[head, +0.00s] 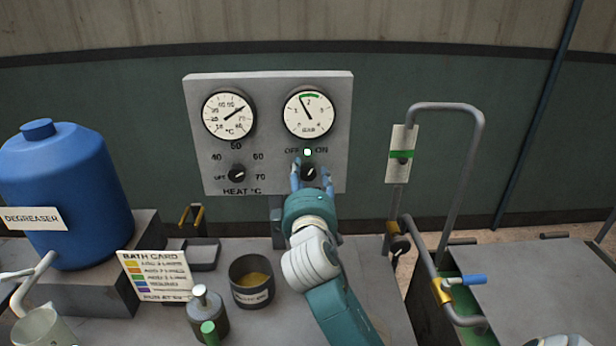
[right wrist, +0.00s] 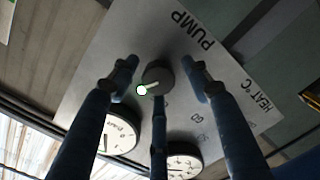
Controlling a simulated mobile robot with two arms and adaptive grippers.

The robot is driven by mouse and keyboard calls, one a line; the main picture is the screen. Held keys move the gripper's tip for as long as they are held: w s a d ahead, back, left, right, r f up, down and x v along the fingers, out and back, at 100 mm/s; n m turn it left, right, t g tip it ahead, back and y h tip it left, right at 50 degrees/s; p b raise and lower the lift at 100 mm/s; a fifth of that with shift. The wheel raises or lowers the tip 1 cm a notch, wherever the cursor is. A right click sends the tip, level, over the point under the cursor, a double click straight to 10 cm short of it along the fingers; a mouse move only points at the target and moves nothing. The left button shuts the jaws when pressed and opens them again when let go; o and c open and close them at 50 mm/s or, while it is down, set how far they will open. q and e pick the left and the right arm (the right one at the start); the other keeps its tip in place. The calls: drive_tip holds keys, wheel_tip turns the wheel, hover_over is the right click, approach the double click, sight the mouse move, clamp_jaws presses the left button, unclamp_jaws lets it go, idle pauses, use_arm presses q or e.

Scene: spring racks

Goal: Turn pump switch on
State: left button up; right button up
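The pump switch (head: 310,173) is a round dark knob on a grey panel (head: 265,150), under the OFF and ON labels. In the right wrist view the knob (right wrist: 158,76) sits above the word PUMP. I cannot clearly tell which label its pointer faces. A small lamp (head: 307,152) above it shows bright white with a green rim. My right gripper (head: 309,176) is at the panel with its blue fingers spread around the knob. In the right wrist view the gripper (right wrist: 160,80) is open, with gaps between fingers and knob. My left gripper is not in view.
A HEAT knob (head: 237,174) sits left of the switch, with a temperature gauge (head: 229,116) and a pressure gauge (head: 308,114) above. A blue degreaser tank (head: 68,190), bath card (head: 157,277) and dark pot (head: 252,281) stand left of my arm. A bent grey pipe (head: 468,160) rises at right.

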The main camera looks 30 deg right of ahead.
drive_tip(key=v, duration=1.2)
drive_tip(key=shift+r, duration=0.15)
idle(0.3)
